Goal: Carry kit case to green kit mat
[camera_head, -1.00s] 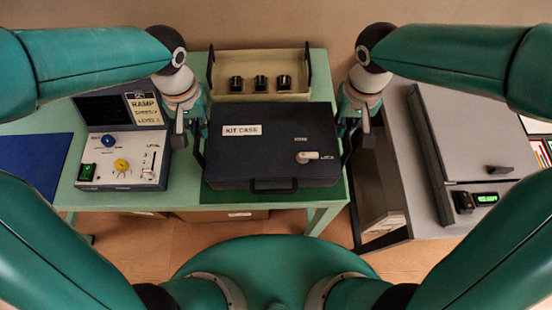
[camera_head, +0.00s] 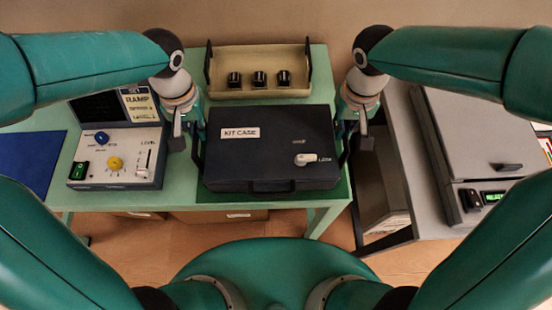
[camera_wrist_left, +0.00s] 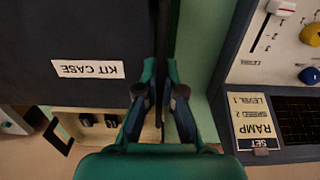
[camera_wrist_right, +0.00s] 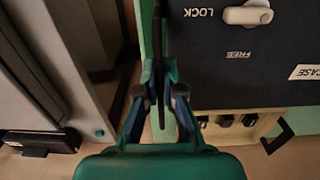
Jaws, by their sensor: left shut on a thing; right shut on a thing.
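The dark kit case (camera_head: 270,165) is level between my two grippers, its white label and lock knob facing up. The green kit mat (camera_head: 346,190) shows as a dark green strip along the case's front and right; the case covers the rest. I cannot tell whether the case touches the mat. My left gripper (camera_head: 197,150) is shut on the case's left side handle, also seen in the left wrist view (camera_wrist_left: 164,88). My right gripper (camera_head: 346,150) is shut on the right side handle, also seen in the right wrist view (camera_wrist_right: 159,88). The lock knob (camera_wrist_right: 247,14) sits by the word LOCK.
A control panel (camera_head: 130,172) stands left of the case, close to my left gripper. A beige tray (camera_head: 285,90) with several dark pieces is behind the case. A blue mat (camera_head: 25,165) lies at far left. A grey cabinet (camera_head: 470,130) stands at right, across a gap.

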